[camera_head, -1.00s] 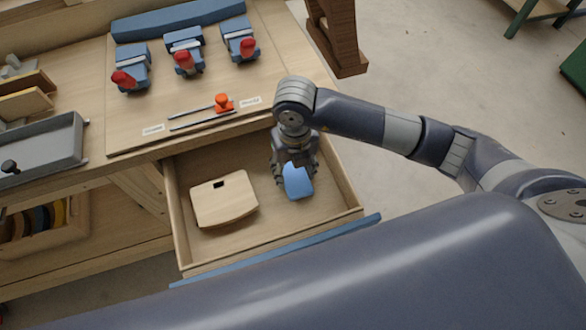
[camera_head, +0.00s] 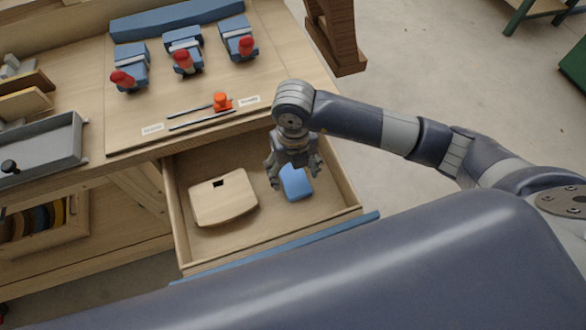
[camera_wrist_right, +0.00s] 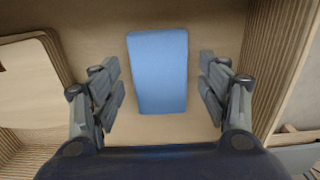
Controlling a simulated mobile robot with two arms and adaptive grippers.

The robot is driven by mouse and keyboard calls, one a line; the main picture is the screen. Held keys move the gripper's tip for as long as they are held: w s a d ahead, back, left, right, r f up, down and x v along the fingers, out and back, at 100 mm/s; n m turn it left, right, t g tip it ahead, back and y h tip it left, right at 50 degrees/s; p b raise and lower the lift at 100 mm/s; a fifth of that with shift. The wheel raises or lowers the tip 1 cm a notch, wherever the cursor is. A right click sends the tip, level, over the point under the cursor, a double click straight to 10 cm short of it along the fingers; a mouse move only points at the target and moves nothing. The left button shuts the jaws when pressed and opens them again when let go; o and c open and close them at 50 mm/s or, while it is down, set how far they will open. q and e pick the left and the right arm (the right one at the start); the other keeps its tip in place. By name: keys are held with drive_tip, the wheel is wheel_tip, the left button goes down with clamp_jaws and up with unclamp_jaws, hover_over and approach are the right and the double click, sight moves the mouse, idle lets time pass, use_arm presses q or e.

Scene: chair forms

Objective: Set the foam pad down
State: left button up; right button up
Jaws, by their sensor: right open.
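The blue foam pad (camera_head: 297,184) lies flat on the floor of the open drawer (camera_head: 236,240), in its right part. My right gripper (camera_head: 295,172) is open just above the pad and empty. In the right wrist view the pad (camera_wrist_right: 158,72) lies between the spread fingers (camera_wrist_right: 161,90), with a gap on each side. The gripper hides part of the pad's far end in the head view. My left gripper is not in view.
A light wooden chair form (camera_head: 223,199) with a dark slot lies in the drawer left of the pad. The workbench (camera_head: 90,168) above holds blue clamps with red handles (camera_head: 183,62) and a grey tray (camera_head: 45,150). Bare drawer floor shows between the form and the pad.

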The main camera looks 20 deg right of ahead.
sight(293, 175)
wheel_tip(293, 175, up, 12)
drive_tip(key=b, duration=0.1)
drive_tip(key=shift+b, duration=0.35)
drive_tip(key=shift+f, duration=0.1)
